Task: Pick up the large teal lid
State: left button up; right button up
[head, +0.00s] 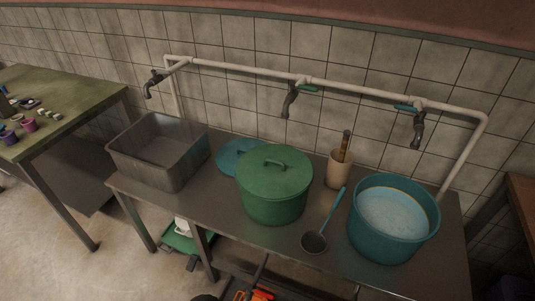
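A large, flat teal lid (232,153) lies on the metal table (280,237), left of centre and towards the back. Its right front part is hidden behind a green pot (272,203), which is covered by a green lid (262,169) with an arched handle. A teal pot (376,237), open and filled with a whitish liquid, stands at the right end of the table. I cannot make out either of my grippers in the head view.
A grey metal basin (151,166) stands left of the teal lid. A teal-handled ladle (314,243) and a beige holder (338,170) with a wooden utensil are between the pots. A pipe with taps (290,100) runs above. A green-topped table (75,105) is at left.

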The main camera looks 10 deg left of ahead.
aim_at(226, 157)
jog(key=i+j+z, duration=0.15)
jog(key=j+z, duration=0.2)
jog(key=j, duration=0.8)
jog(key=j+z, duration=0.3)
jog(key=j, duration=0.85)
